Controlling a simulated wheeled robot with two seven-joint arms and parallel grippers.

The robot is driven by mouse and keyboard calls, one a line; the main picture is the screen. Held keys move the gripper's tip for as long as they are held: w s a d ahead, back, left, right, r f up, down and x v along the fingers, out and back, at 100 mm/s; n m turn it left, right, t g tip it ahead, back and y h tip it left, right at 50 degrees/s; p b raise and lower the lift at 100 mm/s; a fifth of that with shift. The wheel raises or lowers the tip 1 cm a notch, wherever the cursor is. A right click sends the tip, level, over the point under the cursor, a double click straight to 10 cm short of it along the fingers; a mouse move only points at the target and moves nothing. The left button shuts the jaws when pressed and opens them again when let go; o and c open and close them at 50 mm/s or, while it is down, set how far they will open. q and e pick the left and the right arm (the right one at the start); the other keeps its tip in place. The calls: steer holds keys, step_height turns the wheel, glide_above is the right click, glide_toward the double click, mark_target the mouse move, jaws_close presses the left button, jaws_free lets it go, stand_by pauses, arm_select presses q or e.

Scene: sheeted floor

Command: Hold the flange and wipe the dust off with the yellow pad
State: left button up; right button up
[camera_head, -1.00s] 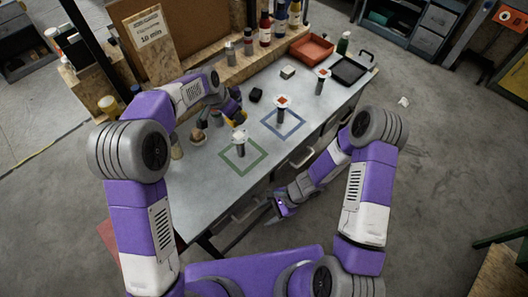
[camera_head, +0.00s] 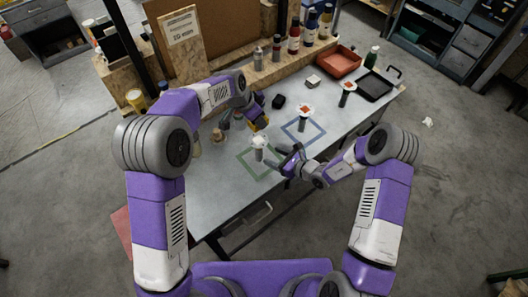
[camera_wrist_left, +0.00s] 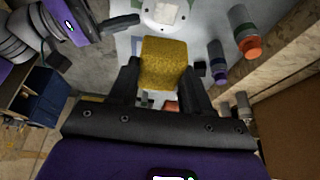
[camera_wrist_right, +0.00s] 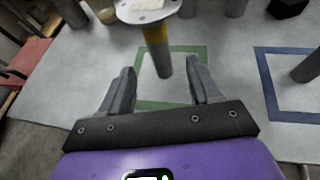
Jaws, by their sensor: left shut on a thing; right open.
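A flange (camera_head: 260,146) with a pale round top stands upright in the green square (camera_head: 243,157). Its stem shows in the right wrist view (camera_wrist_right: 160,58), and a whitish patch covers part of its disc (camera_wrist_right: 135,14). My left gripper (camera_wrist_left: 160,92) is shut on the yellow pad (camera_wrist_left: 163,62), beyond the flange and above the table. The pad also shows in the head view (camera_head: 262,123), apart from the flange. My right gripper (camera_head: 284,160) is open and beside the flange. In the right wrist view its fingers (camera_wrist_right: 158,82) point at the stem without closing on it.
Two similar parts with orange-marked tops stand to the right, one in the blue square (camera_head: 304,116) and one farther back (camera_head: 347,90). A black block (camera_head: 278,101), a white block (camera_head: 313,81), a red tray (camera_head: 338,62) and a black tray (camera_head: 375,85) lie behind. Bottles line the back.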

mark_target(258, 150)
steer(key=x, duration=0.9)
steer(key=shift+c, duration=0.2)
jaws_close()
arm_select(q)
steer(key=m, duration=0.1)
steer(key=m+g, duration=0.1)
steer(key=m, duration=0.2)
steer(key=shift+w+f+g, duration=0.25)
steer(key=shift+f+g, duration=0.05)
steer(key=m, duration=0.2)
steer(key=m+g, duration=0.1)
steer(key=m, duration=0.2)
steer(key=shift+a+g+h, duration=0.15)
steer(key=shift+g+h, duration=0.15)
steer(key=shift+h, duration=0.1)
